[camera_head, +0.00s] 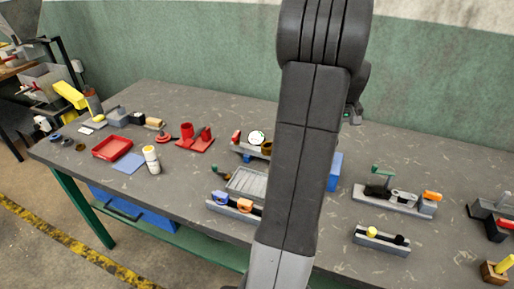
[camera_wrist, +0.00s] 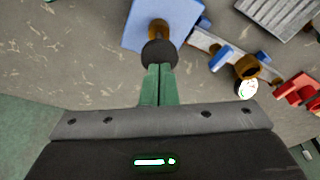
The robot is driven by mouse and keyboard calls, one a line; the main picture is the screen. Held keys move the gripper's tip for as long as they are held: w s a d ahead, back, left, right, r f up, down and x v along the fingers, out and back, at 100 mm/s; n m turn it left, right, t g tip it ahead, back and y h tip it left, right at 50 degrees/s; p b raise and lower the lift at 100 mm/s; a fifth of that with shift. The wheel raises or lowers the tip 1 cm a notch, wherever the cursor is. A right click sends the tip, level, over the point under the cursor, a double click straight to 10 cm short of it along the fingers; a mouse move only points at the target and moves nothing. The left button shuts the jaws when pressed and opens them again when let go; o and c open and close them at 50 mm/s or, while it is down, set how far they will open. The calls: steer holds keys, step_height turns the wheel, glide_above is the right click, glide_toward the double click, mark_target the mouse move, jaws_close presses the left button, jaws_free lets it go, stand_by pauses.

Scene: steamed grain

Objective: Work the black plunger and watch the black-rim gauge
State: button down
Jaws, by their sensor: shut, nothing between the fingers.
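The black plunger (camera_wrist: 159,54) shows in the wrist view as a round black knob on a brown stem, standing on a blue block (camera_wrist: 180,14). My gripper (camera_wrist: 158,69) has its green fingers shut together with nothing between them. The fingertips meet the near edge of the knob in the picture; I cannot tell whether they touch it. A white-faced gauge (camera_wrist: 247,89) is to the right, beside a brown cylinder; it also shows in the head view (camera_head: 257,137) with a dark rim. Its reading is too small to make out. In the head view my arm hides the plunger and my fingers.
Red parts (camera_wrist: 298,92) and a ribbed grey tray (camera_wrist: 284,14) lie right of the gauge in the wrist view. In the head view, a fixture with an orange knob (camera_head: 432,196) stands right of my arm. A red tray (camera_head: 112,148) and a white bottle (camera_head: 151,160) stand left.

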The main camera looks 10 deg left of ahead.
steer(key=shift+f+b, duration=1.25)
steer(key=shift+f, duration=0.85)
step_height(320, 180, up, 8)
steer(key=p, duration=0.6)
steer(key=shift+f, duration=0.1)
steer(key=shift+s+b, duration=0.1)
steer(key=shift+b, duration=0.65)
